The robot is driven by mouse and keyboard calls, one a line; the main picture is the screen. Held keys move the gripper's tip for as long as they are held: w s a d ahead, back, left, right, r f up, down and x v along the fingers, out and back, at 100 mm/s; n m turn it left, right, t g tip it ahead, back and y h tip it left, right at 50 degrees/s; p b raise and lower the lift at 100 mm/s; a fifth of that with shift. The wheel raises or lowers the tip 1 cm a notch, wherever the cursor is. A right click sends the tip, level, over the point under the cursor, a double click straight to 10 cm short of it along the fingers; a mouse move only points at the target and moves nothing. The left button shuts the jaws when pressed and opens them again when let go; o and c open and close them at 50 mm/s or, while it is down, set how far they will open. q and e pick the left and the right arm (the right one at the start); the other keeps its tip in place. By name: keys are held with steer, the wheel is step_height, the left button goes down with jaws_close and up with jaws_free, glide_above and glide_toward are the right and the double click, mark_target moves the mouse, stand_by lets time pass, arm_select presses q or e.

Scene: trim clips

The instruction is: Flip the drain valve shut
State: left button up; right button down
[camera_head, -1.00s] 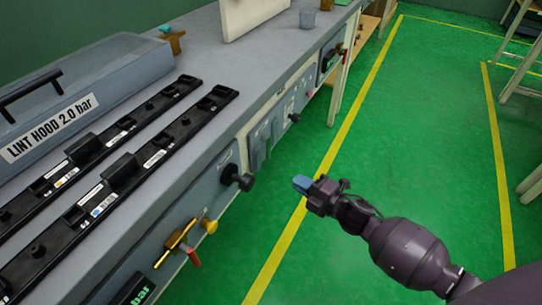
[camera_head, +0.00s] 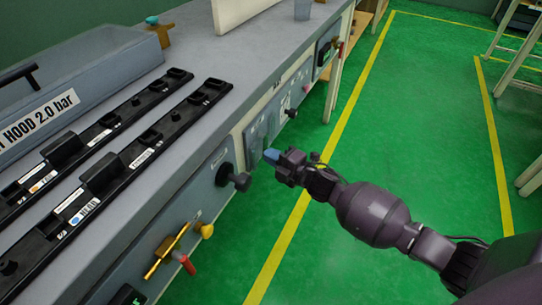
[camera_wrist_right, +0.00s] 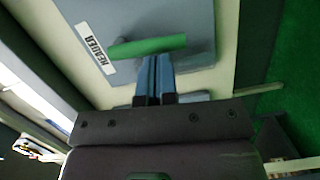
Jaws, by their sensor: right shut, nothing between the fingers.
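My right gripper (camera_head: 271,156) is shut and empty, its blue fingertips close to the bench's front panels. In the right wrist view the closed fingers (camera_wrist_right: 154,78) point at a grey panel (camera_wrist_right: 180,25), with their tips right by a green bar-like handle (camera_wrist_right: 147,46). I cannot tell whether they touch it. A label (camera_wrist_right: 95,48) sits left of the handle. On the nearer front panel is a brass valve (camera_head: 168,250) with a red-tipped lever (camera_head: 185,263). Which fitting is the drain valve is not readable. My left gripper is out of view.
A black knob (camera_head: 232,178) sticks out of the panel left of my right gripper. A yellow knob (camera_head: 207,230) is lower down. Black rails (camera_head: 130,160) and a lint hood (camera_head: 70,80) lie on the bench top. The green floor (camera_head: 420,110) to the right is open.

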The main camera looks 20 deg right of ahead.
stand_by(0.3)
steer(key=shift+w+d+r+n, duration=0.1)
steer(key=shift+w+d+n, duration=0.3)
steer(key=shift+w+n, duration=0.3)
steer(key=shift+s+a, duration=0.1)
steer(key=shift+s, duration=0.1)
